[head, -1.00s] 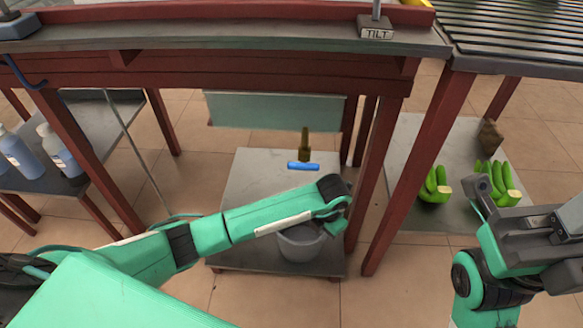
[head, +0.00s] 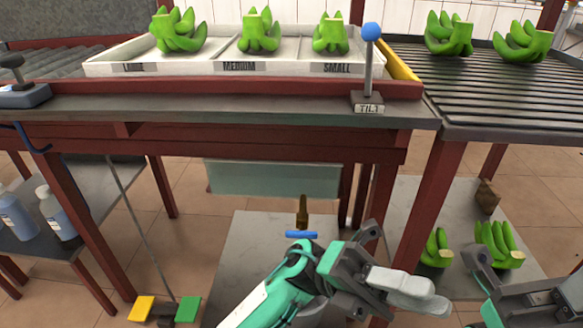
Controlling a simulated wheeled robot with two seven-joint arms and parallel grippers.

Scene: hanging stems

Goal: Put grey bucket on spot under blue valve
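The blue valve handle (head: 300,234) is under the bench, on a brass spout (head: 303,213) above a grey low platform (head: 255,240). My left gripper (head: 412,288) is in front of the platform's right side, pointing right, its pale grey fingers seen close together. I cannot tell whether they are open or shut.
The bench above carries a white tray (head: 215,68) with green banana bunches and a blue-knobbed TILT lever (head: 371,32). Red legs (head: 432,190) stand right of the platform. Banana bunches (head: 497,246) lie on a low right shelf. Bottles (head: 58,212) stand at left.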

